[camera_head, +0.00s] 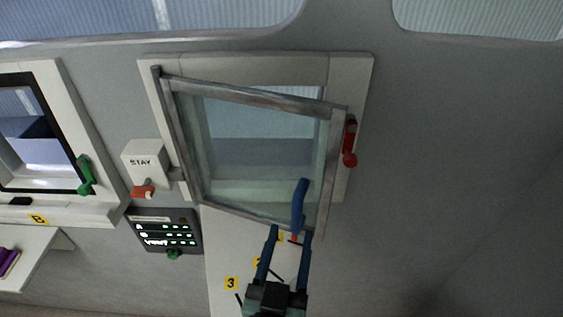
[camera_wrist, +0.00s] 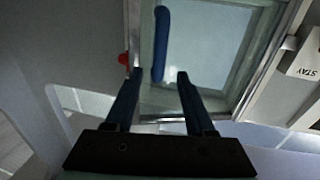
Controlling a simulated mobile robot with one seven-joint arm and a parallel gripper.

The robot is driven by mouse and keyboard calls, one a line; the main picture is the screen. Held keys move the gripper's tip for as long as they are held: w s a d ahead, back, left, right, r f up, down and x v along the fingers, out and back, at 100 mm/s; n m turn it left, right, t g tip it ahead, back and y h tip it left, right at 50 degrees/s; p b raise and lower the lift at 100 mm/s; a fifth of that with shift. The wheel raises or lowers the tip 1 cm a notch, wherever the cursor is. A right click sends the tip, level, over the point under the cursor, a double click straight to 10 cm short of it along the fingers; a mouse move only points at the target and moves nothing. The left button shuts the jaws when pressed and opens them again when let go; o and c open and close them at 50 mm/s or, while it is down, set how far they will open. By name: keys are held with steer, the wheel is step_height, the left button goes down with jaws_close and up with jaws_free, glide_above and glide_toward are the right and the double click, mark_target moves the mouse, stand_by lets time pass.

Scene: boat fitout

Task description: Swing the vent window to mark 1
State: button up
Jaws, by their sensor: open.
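The vent window (camera_head: 255,99) is a grey metal-framed glass pane, tilted out from its white surround and standing partly open. A blue handle (camera_head: 299,205) is at its lower right; it also shows in the wrist view (camera_wrist: 161,40). My gripper (camera_head: 289,235) is open just below the handle. In the wrist view the handle's near end appears between my fingertips (camera_wrist: 159,75); I cannot tell whether they touch. Yellow number marks lie on a white panel below the window: 3 (camera_head: 231,283), one partly hidden that looks like 2 (camera_head: 257,262), and another mostly hidden behind my fingers.
A red lever (camera_head: 350,143) sits on the surround's right side. A box lettered STAY (camera_head: 144,160) with an orange-red knob (camera_head: 143,191) is left of the window. Below it is a dark label panel (camera_head: 165,232). Another window with a green lever (camera_head: 86,175) is far left. The right wall is bare.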

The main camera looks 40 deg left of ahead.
steer(key=b+v, duration=0.2)
steer(key=v, duration=0.4)
steer(key=shift+s+b, duration=0.2)
steer(key=shift+b, duration=0.15)
steer(key=shift+d, duration=0.1)
